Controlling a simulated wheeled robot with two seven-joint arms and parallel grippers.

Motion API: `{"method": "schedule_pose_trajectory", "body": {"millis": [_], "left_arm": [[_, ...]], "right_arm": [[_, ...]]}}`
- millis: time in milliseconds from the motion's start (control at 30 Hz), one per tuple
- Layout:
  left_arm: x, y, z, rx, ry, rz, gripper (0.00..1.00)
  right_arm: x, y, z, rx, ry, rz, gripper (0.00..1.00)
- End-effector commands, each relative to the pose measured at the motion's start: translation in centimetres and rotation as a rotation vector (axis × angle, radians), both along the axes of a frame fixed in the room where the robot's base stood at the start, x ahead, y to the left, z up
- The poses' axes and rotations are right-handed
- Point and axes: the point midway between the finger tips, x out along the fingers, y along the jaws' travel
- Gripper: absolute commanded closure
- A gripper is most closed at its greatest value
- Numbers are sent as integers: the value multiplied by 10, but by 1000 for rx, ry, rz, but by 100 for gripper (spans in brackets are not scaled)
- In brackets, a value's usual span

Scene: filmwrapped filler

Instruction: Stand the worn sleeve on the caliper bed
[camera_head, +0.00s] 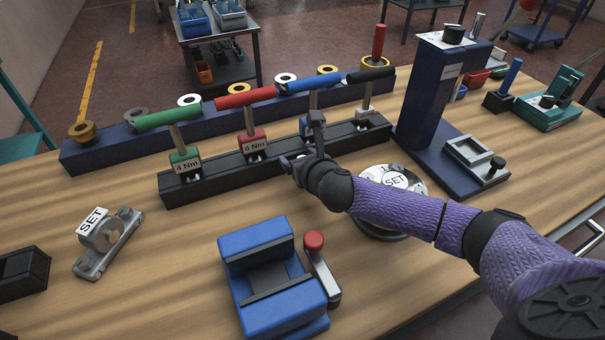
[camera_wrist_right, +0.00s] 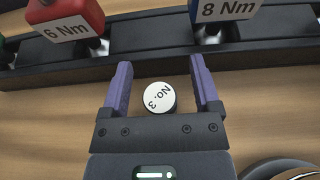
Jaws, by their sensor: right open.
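My right gripper (camera_head: 300,166) hangs low over the table in front of the black tool rack. In the right wrist view its purple fingers (camera_wrist_right: 158,64) are open. A short round piece with a white top marked "No. 3" (camera_wrist_right: 156,97) shows between them, with gaps on both sides. The hand hides this piece in the head view. I cannot tell whether it is the worn sleeve. No part is labelled as the caliper bed. A blue block fixture (camera_head: 256,238) and a grey metal frame (camera_head: 476,158) on a dark blue base are possible matches. My left gripper is not in view.
The black rack (camera_head: 225,178) holds torque drivers marked "4 Nm" (camera_head: 187,167) and "6 Nm" (camera_head: 254,146). Behind it is a blue bar (camera_head: 105,152) with rings. A red-topped lever (camera_head: 318,262), a "SET" bracket (camera_head: 108,243) and a round "SET" gauge (camera_head: 396,181) stand nearby.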

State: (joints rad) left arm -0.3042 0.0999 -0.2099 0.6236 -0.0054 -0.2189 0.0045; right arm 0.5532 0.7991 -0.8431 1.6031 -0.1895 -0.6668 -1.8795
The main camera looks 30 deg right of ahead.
Motion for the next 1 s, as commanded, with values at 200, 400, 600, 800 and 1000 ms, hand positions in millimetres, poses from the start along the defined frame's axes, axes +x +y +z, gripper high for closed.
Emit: {"method": "schedule_pose_trajectory", "body": {"millis": [200, 400, 600, 800, 1000], "left_arm": [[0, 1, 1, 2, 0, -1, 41], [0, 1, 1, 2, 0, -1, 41], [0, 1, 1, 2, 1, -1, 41], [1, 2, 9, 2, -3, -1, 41], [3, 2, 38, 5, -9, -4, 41]], "right_arm": [[0, 0, 1, 0, 0, 0, 53], [0, 0, 1, 0, 0, 0, 95], [0, 0, 1, 0, -1, 0, 100], [0, 0, 16, 0, -4, 1, 100], [0, 0, 73, 0, -7, 0, 100]]}}
